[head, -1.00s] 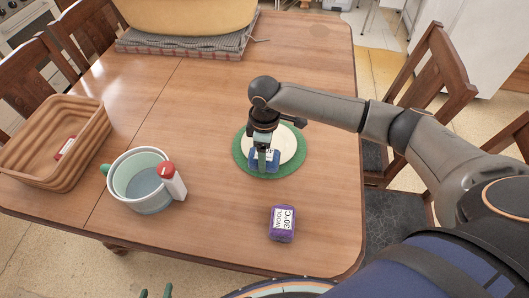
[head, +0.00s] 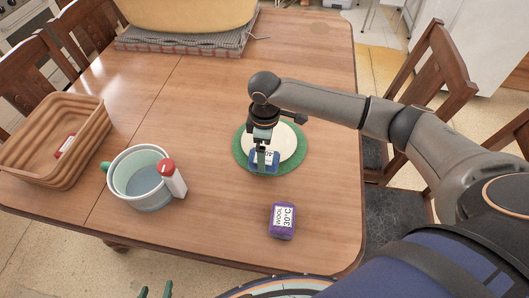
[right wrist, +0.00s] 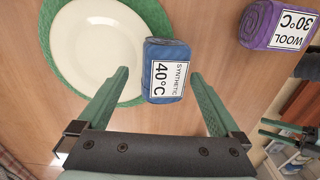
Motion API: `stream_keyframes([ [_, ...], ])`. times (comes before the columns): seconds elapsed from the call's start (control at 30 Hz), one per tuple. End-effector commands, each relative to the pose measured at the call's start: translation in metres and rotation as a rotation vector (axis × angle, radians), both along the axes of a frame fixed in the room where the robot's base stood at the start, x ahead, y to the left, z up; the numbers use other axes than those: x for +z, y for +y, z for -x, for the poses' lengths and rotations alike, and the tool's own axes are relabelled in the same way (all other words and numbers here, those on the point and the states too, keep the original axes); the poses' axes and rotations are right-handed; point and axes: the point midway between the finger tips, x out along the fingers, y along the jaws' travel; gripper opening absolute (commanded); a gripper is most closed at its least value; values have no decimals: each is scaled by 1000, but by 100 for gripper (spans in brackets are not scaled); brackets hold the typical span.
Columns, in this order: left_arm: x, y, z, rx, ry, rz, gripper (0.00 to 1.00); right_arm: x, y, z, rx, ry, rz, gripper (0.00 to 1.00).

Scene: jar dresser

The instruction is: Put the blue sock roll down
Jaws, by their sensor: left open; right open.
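The blue sock roll (head: 258,167), labelled synthetic 40°C, sits at the near edge of a cream plate (head: 288,141) on a round green mat (head: 296,163). In the right wrist view the blue roll (right wrist: 167,72) lies between the spread fingers of my right gripper (right wrist: 157,92), with a gap on both sides. In the head view my right gripper (head: 262,160) hangs over the roll and partly hides it. My left gripper (head: 156,291) shows only as two separated green fingertips at the bottom edge, away from the table things.
A purple wool roll (head: 282,221) lies nearer on the table (head: 222,215). A mug-like pot (head: 143,196) with a red-capped white bottle (head: 172,181) and a brown basket (head: 82,155) stand left. The middle of the table is clear.

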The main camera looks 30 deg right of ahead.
Motion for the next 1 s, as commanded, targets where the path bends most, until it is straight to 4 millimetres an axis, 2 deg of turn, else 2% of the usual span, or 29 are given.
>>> stream_keyframes([
  [0.3, 6, 0, 0, 0, 0, 0, 65, 71, 1, -1, 1, -4, -2, 100],
  [0.5, 8, 0, 0, 0, 0, 0, 65, 104, 1, -1, -1, -3, -2, 100],
  [0.7, 8, 0, 0, 0, 0, 0, 65, 116, 1, 0, -1, 0, -1, 100],
  [1.0, 8, 0, 0, 0, 0, 0, 65, 117, 1, 0, -1, 0, -1, 100],
])
